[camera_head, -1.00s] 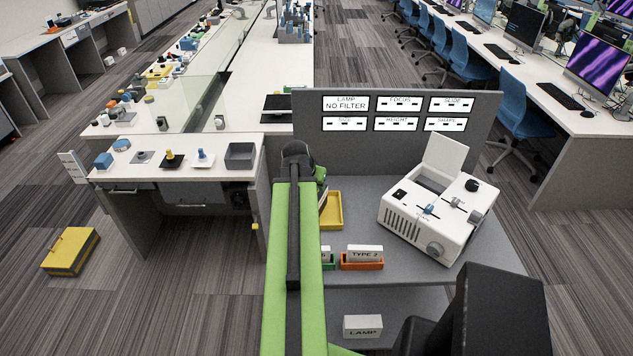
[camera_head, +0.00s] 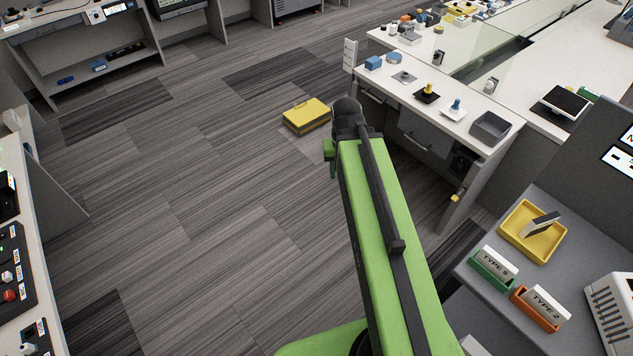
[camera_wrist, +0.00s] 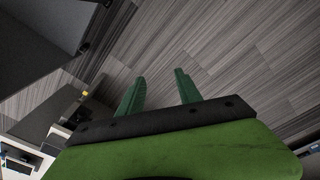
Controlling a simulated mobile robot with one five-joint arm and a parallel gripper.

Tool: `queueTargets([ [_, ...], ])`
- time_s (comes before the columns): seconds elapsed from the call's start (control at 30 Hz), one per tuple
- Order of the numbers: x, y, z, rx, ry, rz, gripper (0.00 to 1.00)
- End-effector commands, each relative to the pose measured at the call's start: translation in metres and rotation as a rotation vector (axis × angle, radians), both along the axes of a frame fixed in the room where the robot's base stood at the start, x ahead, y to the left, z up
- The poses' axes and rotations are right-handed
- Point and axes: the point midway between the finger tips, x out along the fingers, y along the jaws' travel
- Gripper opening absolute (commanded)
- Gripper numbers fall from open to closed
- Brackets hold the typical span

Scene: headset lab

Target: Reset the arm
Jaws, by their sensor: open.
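My green arm (camera_head: 385,220) reaches forward over the floor in the head view. Its far end lies just right of a yellow case on the floor. My gripper (camera_wrist: 158,88) shows in the wrist view with two green fingers spread wide. It is open and empty, with grey plank floor beyond it. In the head view the arm hides the fingers for the most part.
The yellow case (camera_head: 306,116) lies on the floor. A white bench (camera_head: 455,128) with small parts stands at the upper right. A grey desk at the right holds a yellow tray (camera_head: 514,236), a green holder (camera_head: 489,272) and an orange holder (camera_head: 530,310). Floor at left is clear.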

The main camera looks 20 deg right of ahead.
Motion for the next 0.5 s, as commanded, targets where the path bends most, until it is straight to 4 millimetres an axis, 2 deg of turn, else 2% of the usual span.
queueTargets([
  [0.03,-0.001,0.039,0.000,0.012,0.022,0.090,0.41],
  [0.1,-0.004,0.076,-0.001,0.028,0.048,0.180,0.41],
  [0.2,-0.009,0.112,-0.001,0.038,0.069,0.249,0.41],
  [0.3,-0.010,0.119,-0.001,0.041,0.074,0.267,0.41],
  [0.5,-0.010,0.117,-0.002,0.041,0.073,0.264,0.41],
])
